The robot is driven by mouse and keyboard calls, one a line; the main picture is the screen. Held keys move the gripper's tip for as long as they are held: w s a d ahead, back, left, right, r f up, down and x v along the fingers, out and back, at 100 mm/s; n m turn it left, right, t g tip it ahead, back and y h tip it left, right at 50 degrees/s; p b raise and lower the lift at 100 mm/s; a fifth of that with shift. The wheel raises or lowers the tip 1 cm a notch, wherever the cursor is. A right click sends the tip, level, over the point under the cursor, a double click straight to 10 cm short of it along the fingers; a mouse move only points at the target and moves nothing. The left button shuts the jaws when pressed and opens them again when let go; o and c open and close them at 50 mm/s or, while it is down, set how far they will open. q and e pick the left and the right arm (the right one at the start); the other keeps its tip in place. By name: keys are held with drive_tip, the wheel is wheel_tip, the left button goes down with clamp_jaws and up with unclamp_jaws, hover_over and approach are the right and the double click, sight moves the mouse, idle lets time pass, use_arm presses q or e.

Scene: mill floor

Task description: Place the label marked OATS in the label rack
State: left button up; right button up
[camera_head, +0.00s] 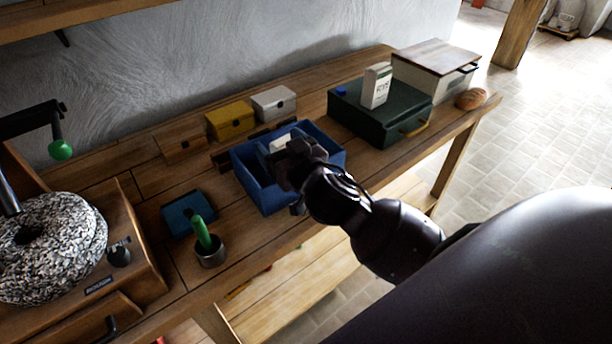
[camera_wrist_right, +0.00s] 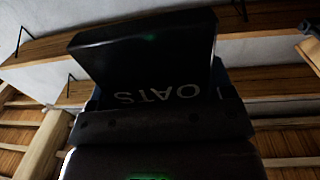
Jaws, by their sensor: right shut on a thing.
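My right gripper (camera_head: 296,172) is over the blue open bin (camera_head: 250,181) on the workbench. It is shut on the OATS label (camera_wrist_right: 160,93), whose pale letters read upside down on a dark face in the right wrist view. The gripper hides most of the label in the head view. A pale piece (camera_head: 284,142) shows just behind the gripper, within the bin's outline; I cannot tell what it is. A low dark wooden strip (camera_head: 222,158) behind the bin may be the label rack, partly hidden. My left gripper is not in view.
Wooden, yellow and white boxes (camera_head: 274,103) stand along the back. A green case (camera_head: 372,121) with a white carton (camera_head: 376,86) is at right. A blue box (camera_head: 188,213), a metal cup (camera_head: 210,251) and a mill (camera_head: 48,245) are at left.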

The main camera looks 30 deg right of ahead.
drive_tip(key=w+d+r+n+y, duration=0.1)
drive_tip(key=w+d+r, duration=0.1)
drive_tip(key=d+r, duration=0.5)
wheel_tip(320, 180, up, 4)
drive_tip(key=shift+w+d+r+y, duration=0.1)
drive_tip(key=shift+w+d+y, duration=0.1)
drive_tip(key=shift+w+y, duration=0.15)
wheel_tip(320, 180, down, 15)
drive_tip(key=b, duration=0.2)
drive_tip(key=shift+f+b, duration=0.2)
drive_tip(key=shift+b, duration=0.1)
drive_tip(key=shift+f, duration=2.2)
